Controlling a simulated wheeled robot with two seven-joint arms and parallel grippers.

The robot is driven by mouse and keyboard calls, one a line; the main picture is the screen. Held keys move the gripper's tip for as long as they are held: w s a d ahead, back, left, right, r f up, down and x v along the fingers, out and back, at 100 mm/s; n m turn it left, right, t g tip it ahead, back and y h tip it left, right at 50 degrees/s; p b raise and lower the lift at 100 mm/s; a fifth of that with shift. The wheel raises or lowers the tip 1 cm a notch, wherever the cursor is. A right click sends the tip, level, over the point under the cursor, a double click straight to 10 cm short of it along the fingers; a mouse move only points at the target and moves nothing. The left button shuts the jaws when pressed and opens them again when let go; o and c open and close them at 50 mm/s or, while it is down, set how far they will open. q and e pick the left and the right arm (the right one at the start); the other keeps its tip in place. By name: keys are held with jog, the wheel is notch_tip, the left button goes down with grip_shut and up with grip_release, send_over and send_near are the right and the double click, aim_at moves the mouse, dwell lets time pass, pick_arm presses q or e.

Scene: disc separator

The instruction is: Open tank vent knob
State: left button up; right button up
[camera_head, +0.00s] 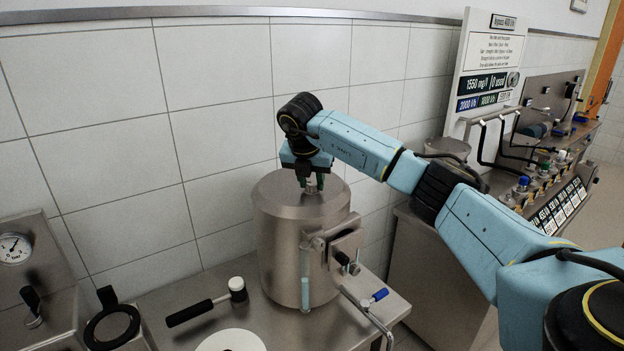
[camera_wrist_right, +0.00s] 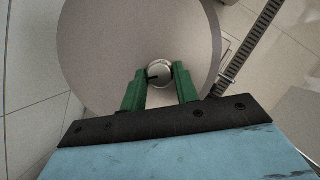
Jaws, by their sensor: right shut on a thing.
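The tank (camera_head: 290,240) is a steel cylinder standing on the steel bench in the head view. Its round lid fills the middle of the right wrist view (camera_wrist_right: 100,50). The vent knob (camera_wrist_right: 159,74) is a small round metal knob with a dark mark, on top of the tank; it also shows in the head view (camera_head: 313,186). My right gripper (camera_head: 310,182) points down over the tank top, its green fingers (camera_wrist_right: 160,82) on either side of the knob and shut on it. My left gripper is out of view.
A black-handled mallet (camera_head: 205,303) and a white disc (camera_head: 232,341) lie on the bench left of the tank. A pipe with a blue handle (camera_head: 375,298) is at the tank's front right. A gauge panel (camera_head: 20,250) stands at left. A tiled wall is close behind.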

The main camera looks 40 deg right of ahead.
jog(key=m, duration=0.2)
jog(key=m+g, duration=0.1)
jog(key=m, duration=0.1)
jog(key=shift+w+r+m+g+h+p, duration=0.15)
jog(key=shift+m+g+h+p, duration=0.15)
jog(key=shift+w+m+g, duration=0.1)
jog(key=shift+m+g, duration=0.5)
jog(key=shift+m, duration=1)
jog(key=shift+p, duration=0.3)
jog(key=o, duration=1)
jog(key=b+v, duration=0.1)
jog(key=v, duration=0.4)
jog(key=shift+a+r, duration=0.15)
jog(key=shift+r, duration=0.1)
jog(key=p+v, duration=0.1)
jog(key=v, duration=0.6)
jog(key=shift+w+r, duration=0.1)
jog(key=shift+r, duration=0.25)
